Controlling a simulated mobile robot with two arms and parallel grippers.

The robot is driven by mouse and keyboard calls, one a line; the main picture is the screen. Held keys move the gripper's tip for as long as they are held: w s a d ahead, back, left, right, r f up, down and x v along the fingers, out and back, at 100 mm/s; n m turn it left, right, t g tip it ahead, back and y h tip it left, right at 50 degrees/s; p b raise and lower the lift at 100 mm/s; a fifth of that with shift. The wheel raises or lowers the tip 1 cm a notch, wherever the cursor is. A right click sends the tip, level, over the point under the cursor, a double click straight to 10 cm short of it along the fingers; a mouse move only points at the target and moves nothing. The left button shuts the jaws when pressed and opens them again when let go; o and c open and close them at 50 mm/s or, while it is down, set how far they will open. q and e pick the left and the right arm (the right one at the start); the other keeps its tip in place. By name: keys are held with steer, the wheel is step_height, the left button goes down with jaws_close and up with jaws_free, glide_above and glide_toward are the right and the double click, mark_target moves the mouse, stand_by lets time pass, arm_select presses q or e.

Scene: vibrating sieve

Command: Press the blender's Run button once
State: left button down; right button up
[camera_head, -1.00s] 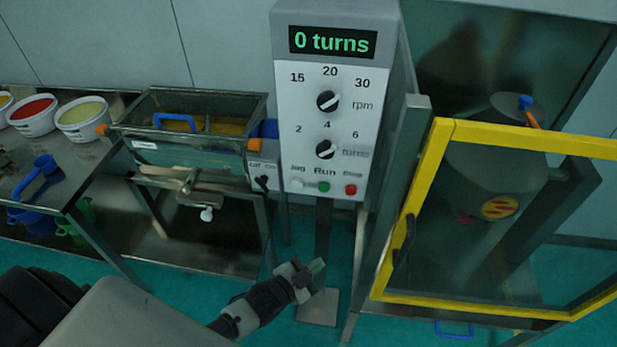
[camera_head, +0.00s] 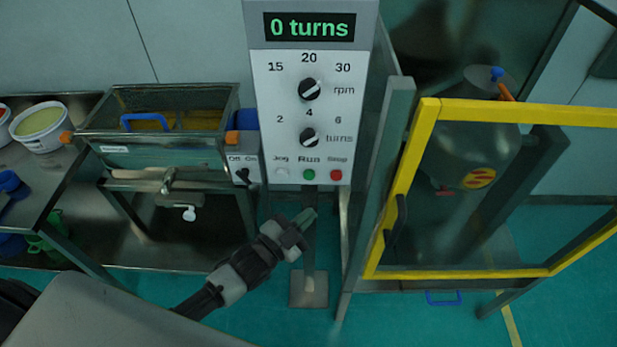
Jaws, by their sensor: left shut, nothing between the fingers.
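The blender's control panel (camera_head: 270,110) stands at the centre top, with a display (camera_head: 309,27) reading "0 turns". The green Run button (camera_head: 309,174) is at its lower edge, between the white Jog button (camera_head: 282,174) and the red Stop button (camera_head: 336,175). My left gripper (camera_head: 305,218) is shut and empty, below the Run button in the picture and apart from it. The blender vessel (camera_head: 470,160) is behind a yellow-framed guard (camera_head: 411,160) at the right. My right gripper is not in view.
The rpm knob (camera_head: 309,89) and turns knob (camera_head: 309,137) sit above the buttons. A sieve box (camera_head: 150,158) with an Off-On switch (camera_head: 242,176) stands left of the panel. A bench (camera_head: 75,150) with a tub (camera_head: 38,140) is at far left.

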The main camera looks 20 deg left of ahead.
mark_target(309, 175)
arm_select(q)
steer(key=w+a+b, duration=0.2)
steer(key=w+b, duration=0.1)
steer(key=w, duration=0.4)
steer(key=shift+w, duration=0.3)
steer(key=shift+a, duration=0.1)
stand_by(0.6)
steer(key=shift+w, duration=0.15)
stand_by(1.0)
steer(key=shift+w+a+b, duration=0.1)
steer(key=shift+w+b, duration=0.15)
steer(key=shift+b, duration=0.1)
